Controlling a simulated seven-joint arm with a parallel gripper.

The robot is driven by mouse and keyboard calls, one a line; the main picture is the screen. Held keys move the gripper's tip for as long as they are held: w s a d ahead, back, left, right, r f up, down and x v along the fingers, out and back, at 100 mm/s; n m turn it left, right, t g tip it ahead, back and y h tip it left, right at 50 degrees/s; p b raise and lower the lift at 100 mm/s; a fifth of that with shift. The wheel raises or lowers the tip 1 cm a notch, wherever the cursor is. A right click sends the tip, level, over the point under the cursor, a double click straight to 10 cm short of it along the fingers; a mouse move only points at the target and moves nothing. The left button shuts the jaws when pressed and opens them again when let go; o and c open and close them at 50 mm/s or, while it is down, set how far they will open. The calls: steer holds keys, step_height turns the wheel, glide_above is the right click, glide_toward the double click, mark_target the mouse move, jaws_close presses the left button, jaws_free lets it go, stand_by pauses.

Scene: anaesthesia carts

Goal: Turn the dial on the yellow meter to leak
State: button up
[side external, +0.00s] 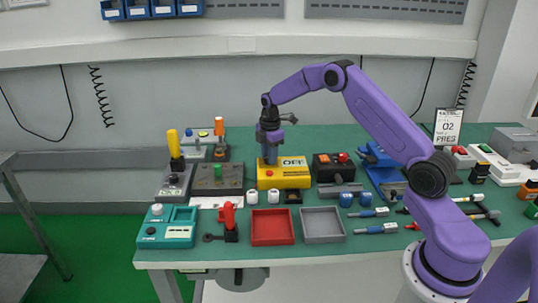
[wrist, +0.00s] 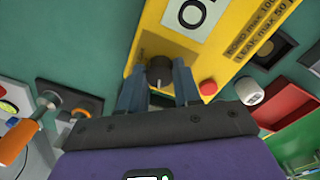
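The yellow meter (side external: 284,180) stands on the green bench, with a white display that reads OFF and a red button on its face. In the wrist view the yellow meter (wrist: 150,25) fills the upper middle, and its black round dial (wrist: 159,72) is visible. Printed lines on its face mention LEAK max 50. My gripper (wrist: 158,86) is open, pointing down, with one finger on each side of the dial. Small gaps seem to show between fingers and dial; contact is not clear. In the side view my gripper (side external: 270,158) hides the dial.
A dark box with a green knob (side external: 218,171) stands left of the meter, and a black box with a red knob (side external: 343,158) stands right. Two white knobs (side external: 273,196) lie in front. A red tray (side external: 272,227) and grey tray (side external: 323,225) are nearer the front edge.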

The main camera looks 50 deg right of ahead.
steer(key=shift+m, duration=0.4)
steer(key=m, duration=0.4)
steer(key=shift+m, duration=0.4)
steer(key=m, duration=0.6)
steer(key=shift+a, duration=0.1)
steer(key=m, duration=0.6)
steer(key=shift+m+g, duration=0.3)
steer(key=shift+g, duration=0.1)
steer(key=m, duration=0.5)
steer(key=shift+w+m, duration=0.1)
steer(key=shift+m, duration=0.2)
steer(key=o, duration=1.1)
steer(key=shift+c, duration=0.2)
